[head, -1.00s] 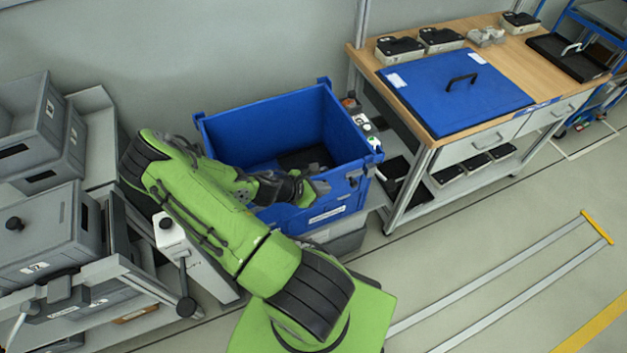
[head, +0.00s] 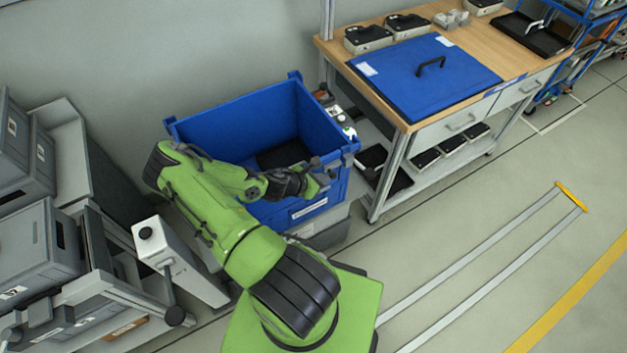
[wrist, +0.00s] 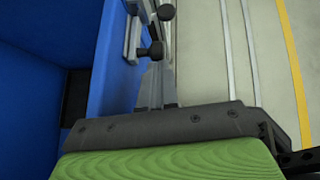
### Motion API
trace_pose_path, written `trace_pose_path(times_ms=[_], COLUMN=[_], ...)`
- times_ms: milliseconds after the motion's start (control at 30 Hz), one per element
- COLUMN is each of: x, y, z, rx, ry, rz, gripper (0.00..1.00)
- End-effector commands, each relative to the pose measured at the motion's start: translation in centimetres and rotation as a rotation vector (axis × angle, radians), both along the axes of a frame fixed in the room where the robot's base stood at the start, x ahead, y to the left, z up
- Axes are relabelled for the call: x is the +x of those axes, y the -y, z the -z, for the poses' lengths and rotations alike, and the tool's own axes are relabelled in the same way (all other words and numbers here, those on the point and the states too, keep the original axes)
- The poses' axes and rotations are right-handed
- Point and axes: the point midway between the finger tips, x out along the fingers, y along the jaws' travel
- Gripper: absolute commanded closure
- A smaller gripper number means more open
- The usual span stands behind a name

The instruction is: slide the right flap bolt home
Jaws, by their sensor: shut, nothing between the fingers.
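The blue crate (head: 327,125) stands open-topped in front of my arm, with a white label on its near wall. My gripper (head: 320,178) is at the outer right part of that near wall, close to its top edge. In the wrist view, my gripper's fingers (wrist: 158,86) are together and empty, beside the blue wall (wrist: 115,70). A grey bolt fitting (wrist: 133,38) with black knobs (wrist: 157,49) lies just beyond the fingertips. Whether the fingers touch it, and how far the bolt has slid, I cannot tell. In the head view my gripper partly hides this area.
A wooden bench (head: 345,55) with a blue lid (head: 425,85) stands right of the crate. Grey bins (head: 35,245) on a rack and a grey post with a black knob (head: 160,250) stand at left. The floor (head: 440,225) at right is open.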

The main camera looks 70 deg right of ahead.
Motion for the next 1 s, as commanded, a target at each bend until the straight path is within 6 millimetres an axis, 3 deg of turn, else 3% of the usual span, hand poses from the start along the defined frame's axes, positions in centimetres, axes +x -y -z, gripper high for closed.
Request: trace_pose_path(times_ms=[367, 700, 1000], x=[-0.3, -3.0, -2.9], y=[0.3, 3.4, 3.4], z=[0.2, 0.1, 0.2], rx=[0.0, 0.0, 0.0], ry=[0.001, 0.001, 0.0], rz=[0.001, 0.001, 0.0], gripper=[1.0, 1.0, 1.0])
